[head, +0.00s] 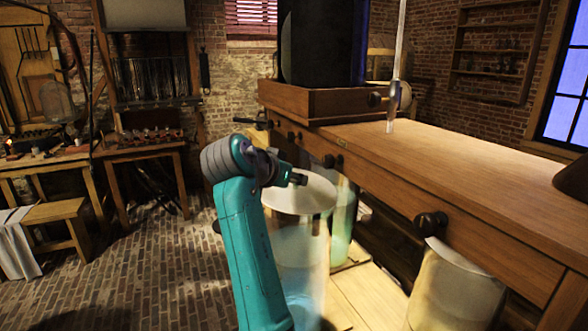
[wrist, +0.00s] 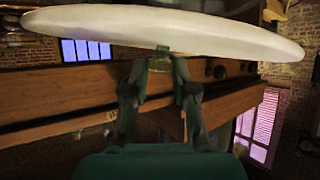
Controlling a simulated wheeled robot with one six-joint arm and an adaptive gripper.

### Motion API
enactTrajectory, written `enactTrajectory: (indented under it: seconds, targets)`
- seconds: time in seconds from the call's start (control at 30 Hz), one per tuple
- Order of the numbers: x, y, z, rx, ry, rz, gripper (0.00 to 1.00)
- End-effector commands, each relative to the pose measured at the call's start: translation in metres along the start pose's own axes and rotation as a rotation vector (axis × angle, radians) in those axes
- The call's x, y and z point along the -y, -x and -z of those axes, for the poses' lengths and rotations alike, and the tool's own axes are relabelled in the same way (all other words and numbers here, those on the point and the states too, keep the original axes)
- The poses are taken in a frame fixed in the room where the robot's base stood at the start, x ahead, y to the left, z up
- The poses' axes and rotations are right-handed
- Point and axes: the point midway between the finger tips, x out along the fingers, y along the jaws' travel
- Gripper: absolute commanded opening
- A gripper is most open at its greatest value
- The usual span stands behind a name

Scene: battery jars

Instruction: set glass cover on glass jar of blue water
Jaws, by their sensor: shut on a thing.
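A pale round glass cover (head: 302,200) is level over the glass jar of blue water (head: 302,255) in the head view. Blue water shows low in this jar, partly behind my teal arm. I cannot tell whether the cover touches the jar's rim. My gripper (head: 298,179) is at the top of the cover. In the wrist view the cover (wrist: 100,22) spans the top as a broad white disc. My gripper (wrist: 161,58) there has its fingertips shut at the disc's middle, on its small knob. The jar is not seen in the wrist view.
A greenish jar (head: 342,225) stands close behind, by the wooden bench (head: 460,165). Another pale jar (head: 455,290) stands under the bench at the right. The bench's edge and dark knobs are close to my gripper's right. Brick floor (head: 130,270) is open at the left.

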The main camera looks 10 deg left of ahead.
Motion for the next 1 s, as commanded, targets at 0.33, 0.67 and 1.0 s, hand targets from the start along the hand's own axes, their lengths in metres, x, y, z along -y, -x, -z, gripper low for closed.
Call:
enactTrajectory:
  seconds: [0.33,0.67,1.0]
  targets:
    - [0.0,-0.009,-0.018,-0.001,-0.001,0.001,0.0]
    - [0.0,-0.01,-0.018,0.0,0.0,0.0,0.0]
    - [-0.001,-0.011,-0.018,0.001,0.0,0.0,0.0]
